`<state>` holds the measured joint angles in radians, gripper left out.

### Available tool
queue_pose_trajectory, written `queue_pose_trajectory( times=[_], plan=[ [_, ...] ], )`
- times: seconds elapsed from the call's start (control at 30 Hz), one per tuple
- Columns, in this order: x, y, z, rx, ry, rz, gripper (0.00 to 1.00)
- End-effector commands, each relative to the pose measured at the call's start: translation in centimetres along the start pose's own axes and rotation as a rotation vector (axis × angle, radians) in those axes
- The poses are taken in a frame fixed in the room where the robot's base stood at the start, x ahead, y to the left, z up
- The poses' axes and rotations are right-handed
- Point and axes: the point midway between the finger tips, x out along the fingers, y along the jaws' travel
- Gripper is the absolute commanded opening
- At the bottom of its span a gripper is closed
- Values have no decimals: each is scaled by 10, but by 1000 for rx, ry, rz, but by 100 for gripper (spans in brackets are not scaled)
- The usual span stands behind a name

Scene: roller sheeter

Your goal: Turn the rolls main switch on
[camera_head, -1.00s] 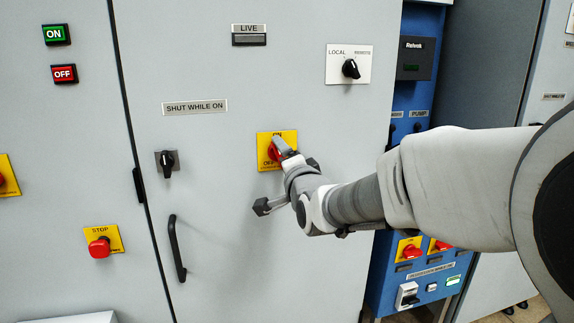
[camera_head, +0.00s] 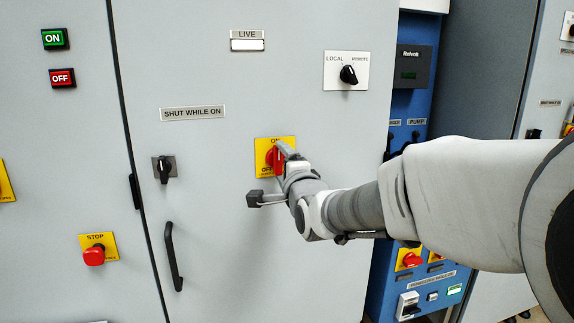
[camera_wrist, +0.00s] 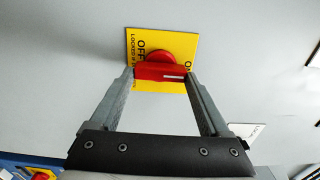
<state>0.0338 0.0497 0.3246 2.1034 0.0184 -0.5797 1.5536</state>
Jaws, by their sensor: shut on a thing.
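The rolls main switch (camera_head: 271,156) is a red rotary handle on a yellow plate (camera_head: 289,139) on the grey cabinet door. In the head view its handle stands about upright, towards the ON mark, partly hidden by my gripper (camera_head: 281,152). In the wrist view the red handle (camera_wrist: 160,70) lies between the two fingers of my gripper (camera_wrist: 161,76), one finger at each end. A white pointer line shows at the handle's right end, on the side of the ON lettering; the OFF lettering is at the left.
The LIVE indicator (camera_head: 247,45) above is lit white. A LOCAL/REMOTE selector (camera_head: 348,75) is at upper right. A black selector (camera_head: 164,169) and a door handle (camera_head: 173,257) are to the left. A red STOP button (camera_head: 94,255) is at lower left.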

Motion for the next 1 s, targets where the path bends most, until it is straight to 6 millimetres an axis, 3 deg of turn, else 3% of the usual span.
queue_pose_trajectory(
  times=[0.13, 0.17, 0.27, 0.67, 1.0],
  plan=[
    [0, 0, 0, 5, 0, -1, 24],
    [0, 0, 0, 5, 0, -1, 82],
    [0, 0, 0, 4, 0, -1, 100],
    [-9, -1, 0, 1, 0, 0, 100],
    [-68, -3, 1, -1, 0, -2, 100]
  ],
)
